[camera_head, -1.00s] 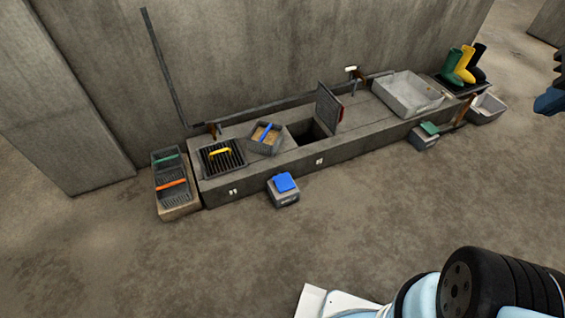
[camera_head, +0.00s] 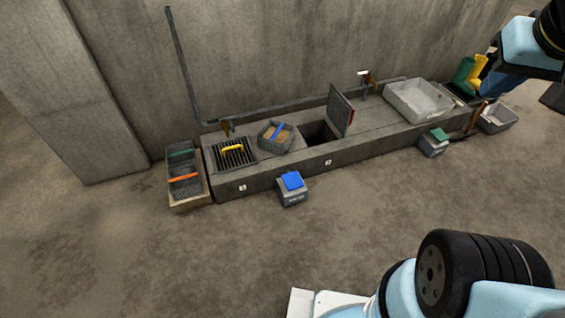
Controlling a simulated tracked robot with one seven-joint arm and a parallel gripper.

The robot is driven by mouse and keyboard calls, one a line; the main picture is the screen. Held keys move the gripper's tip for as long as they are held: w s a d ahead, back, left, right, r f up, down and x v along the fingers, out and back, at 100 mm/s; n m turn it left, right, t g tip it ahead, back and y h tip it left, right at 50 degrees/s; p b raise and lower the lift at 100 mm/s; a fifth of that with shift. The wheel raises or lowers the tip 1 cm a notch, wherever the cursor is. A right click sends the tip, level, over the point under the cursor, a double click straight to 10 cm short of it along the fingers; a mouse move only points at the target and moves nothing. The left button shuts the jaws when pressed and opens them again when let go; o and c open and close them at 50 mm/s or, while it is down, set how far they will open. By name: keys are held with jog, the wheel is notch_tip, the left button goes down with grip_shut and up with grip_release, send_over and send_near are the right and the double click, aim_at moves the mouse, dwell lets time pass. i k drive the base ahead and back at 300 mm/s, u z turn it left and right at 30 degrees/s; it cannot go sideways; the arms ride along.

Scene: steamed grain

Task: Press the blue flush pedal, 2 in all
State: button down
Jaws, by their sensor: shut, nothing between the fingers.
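The blue flush pedal (camera_head: 292,181) is the flat blue top of a small grey box. The box (camera_head: 292,198) stands on the floor against the front of the low concrete bench, left of centre. Nothing touches the pedal. Parts of my arm show at the upper right and lower right, well apart from the pedal. My gripper's fingers cannot be made out in this view.
The concrete bench (camera_head: 262,180) bears a grate with a yellow handle (camera_head: 232,150), a blue-handled box (camera_head: 276,136), an open hatch (camera_head: 341,111) and a grey basin (camera_head: 420,102). A green pedal (camera_head: 439,134) is to the right. The floor in front is clear.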

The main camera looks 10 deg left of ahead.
aim_at(292, 181)
jog(key=z, duration=0.05)
jog(key=i, duration=1)
jog(key=u, duration=0.05)
